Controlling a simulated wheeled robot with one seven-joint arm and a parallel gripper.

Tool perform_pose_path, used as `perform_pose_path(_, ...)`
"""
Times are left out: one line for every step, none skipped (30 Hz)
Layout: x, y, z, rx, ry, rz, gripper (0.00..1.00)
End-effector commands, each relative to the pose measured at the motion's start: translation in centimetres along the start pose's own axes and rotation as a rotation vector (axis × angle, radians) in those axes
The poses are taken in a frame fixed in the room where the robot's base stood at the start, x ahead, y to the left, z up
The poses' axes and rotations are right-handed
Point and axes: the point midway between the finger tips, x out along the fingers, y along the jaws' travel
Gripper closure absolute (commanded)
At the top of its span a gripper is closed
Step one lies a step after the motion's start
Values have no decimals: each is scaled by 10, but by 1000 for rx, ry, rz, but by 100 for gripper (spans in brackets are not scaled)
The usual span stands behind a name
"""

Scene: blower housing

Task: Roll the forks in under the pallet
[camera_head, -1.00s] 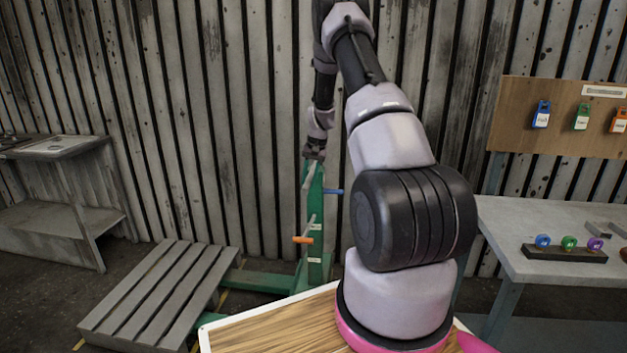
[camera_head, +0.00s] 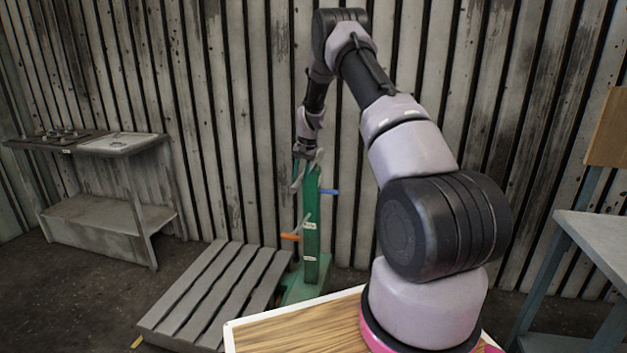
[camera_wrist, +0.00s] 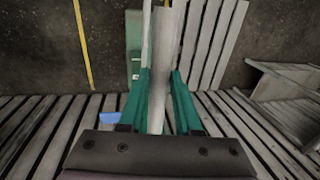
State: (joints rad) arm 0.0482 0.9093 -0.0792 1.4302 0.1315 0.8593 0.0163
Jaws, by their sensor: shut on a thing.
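The green stacker (camera_head: 311,235) stands upright near the back wall, with a blue handle (camera_head: 329,191) and an orange handle (camera_head: 290,237) on its mast. The grey slatted pallet (camera_head: 215,290) lies on the floor just left of its green base (camera_head: 310,285). The forks are not clearly visible; the pallet seems to cover them. My gripper (camera_head: 304,157) is at the mast top, shut on a grey bar (camera_head: 297,180). In the wrist view, my gripper (camera_wrist: 160,100) holds this bar (camera_wrist: 164,60), with the pallet (camera_wrist: 212,45) to its right.
A grey workbench (camera_head: 95,190) stands at the left by the wall. Another bench (camera_head: 600,240) is at the right edge. A wooden top with white rim (camera_head: 300,330) fills the front. A yellow floor line (camera_wrist: 82,45) shows in the wrist view, with bare floor around it.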

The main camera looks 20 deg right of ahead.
Motion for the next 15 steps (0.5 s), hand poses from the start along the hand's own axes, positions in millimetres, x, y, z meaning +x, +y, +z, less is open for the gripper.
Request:
perform_pose_path(2, -13, 0, -5, 2, 0, 100)
perform_pose_path(3, -19, 0, -4, 2, 0, 100)
perform_pose_path(5, -28, 0, -5, 2, 0, 100)
perform_pose_path(7, -34, 0, -3, 1, 1, 100)
perform_pose_path(8, -41, 0, -3, 1, 0, 100)
perform_pose_path(10, -49, 0, -3, 2, 1, 100)
perform_pose_path(10, -54, 0, -3, 1, 1, 100)
perform_pose_path(12, -59, 0, -2, 1, 1, 100)
perform_pose_path(13, -66, -1, -2, 1, 1, 100)
perform_pose_path(14, -70, 0, -2, 1, 1, 100)
perform_pose_path(14, -74, -1, -2, 1, 1, 100)
perform_pose_path(15, -78, 0, -1, 1, 1, 100)
perform_pose_path(16, -81, -1, 0, 1, 1, 100)
perform_pose_path(16, -83, -1, 0, 1, 1, 100)
perform_pose_path(17, -86, -1, 1, 1, 2, 100)
